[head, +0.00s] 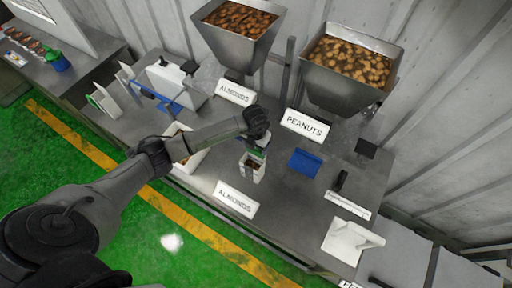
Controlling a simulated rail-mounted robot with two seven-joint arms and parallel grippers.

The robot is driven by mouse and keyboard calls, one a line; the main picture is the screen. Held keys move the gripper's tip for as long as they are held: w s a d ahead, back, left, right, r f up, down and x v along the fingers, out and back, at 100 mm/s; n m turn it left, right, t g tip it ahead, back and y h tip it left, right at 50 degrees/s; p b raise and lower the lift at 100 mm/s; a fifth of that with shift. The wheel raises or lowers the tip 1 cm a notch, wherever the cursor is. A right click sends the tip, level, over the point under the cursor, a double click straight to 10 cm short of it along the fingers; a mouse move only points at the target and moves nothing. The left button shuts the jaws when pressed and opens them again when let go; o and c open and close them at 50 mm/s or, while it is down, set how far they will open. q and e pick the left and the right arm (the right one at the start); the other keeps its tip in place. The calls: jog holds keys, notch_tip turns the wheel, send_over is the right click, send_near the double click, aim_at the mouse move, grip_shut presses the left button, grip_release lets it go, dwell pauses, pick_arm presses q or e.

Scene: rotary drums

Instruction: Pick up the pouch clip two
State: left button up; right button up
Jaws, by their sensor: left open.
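My left arm reaches in from the lower left over the metal table. My left gripper (257,143) is open, pointing down just above a small white pouch (247,174) with brown contents. A green part shows between gripper and pouch; I cannot tell whether they touch. I cannot make out for certain which thing is pouch clip two. A small black upright piece (342,180) stands on the table to the right, behind a white strip. My right gripper is not in view.
Two metal hoppers of nuts (241,50) (329,91) stand behind, with ALMONDS (235,92) and PEANUTS (305,126) signs. Another ALMONDS sign (235,198) lies in front. A blue piece (305,162) and white holder (351,240) are right; an open white box (184,158) is left.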

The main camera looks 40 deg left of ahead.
pick_arm(q)
jog(key=c, duration=1)
